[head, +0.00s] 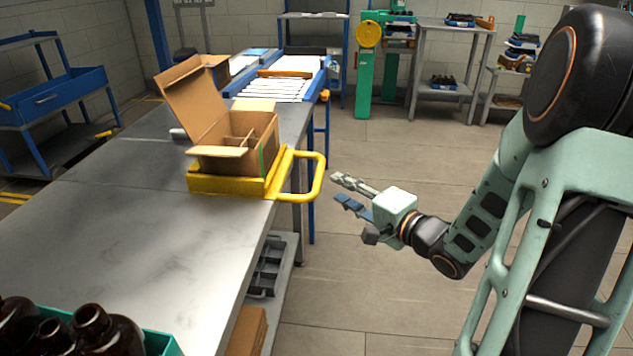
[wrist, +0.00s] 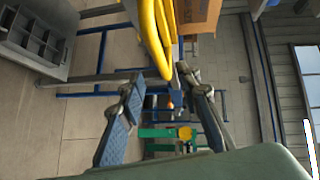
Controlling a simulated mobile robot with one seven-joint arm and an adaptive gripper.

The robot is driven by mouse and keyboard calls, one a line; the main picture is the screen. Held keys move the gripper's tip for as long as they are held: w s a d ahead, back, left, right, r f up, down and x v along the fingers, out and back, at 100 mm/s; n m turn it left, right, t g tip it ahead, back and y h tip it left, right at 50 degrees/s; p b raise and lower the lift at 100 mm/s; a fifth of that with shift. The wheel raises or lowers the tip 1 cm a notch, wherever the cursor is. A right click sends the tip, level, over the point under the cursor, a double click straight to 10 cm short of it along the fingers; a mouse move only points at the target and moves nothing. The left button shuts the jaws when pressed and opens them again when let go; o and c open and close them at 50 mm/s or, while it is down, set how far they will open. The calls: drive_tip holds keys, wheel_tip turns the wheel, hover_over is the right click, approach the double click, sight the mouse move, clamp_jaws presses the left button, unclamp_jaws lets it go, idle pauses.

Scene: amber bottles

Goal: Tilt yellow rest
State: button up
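The yellow rest (head: 228,184) sits on the metal table at its right edge and carries an open cardboard box (head: 232,165) with dividers. Its yellow handle (head: 318,176) sticks out to the right past the table edge. My gripper (head: 342,188) is open and empty in the air, just right of the handle and apart from it. In the wrist view the handle (wrist: 158,38) shows at the top, ahead of my open fingers (wrist: 160,92), with part of the box (wrist: 200,14) beside it. Nothing is between the fingers.
Dark amber bottles (head: 95,330) stand in a green crate (head: 160,344) at the near left of the metal table (head: 130,220). A roller conveyor (head: 275,88) lies behind the box. A blue cart (head: 60,97) stands at left.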

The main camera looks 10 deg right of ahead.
sight(318, 173)
drive_tip(key=b+x, duration=0.2)
drive_tip(key=x, duration=0.7)
drive_tip(key=shift+w+b, duration=0.25)
drive_tip(key=shift+b, duration=0.1)
drive_tip(key=shift+c, duration=0.2)
clamp_jaws()
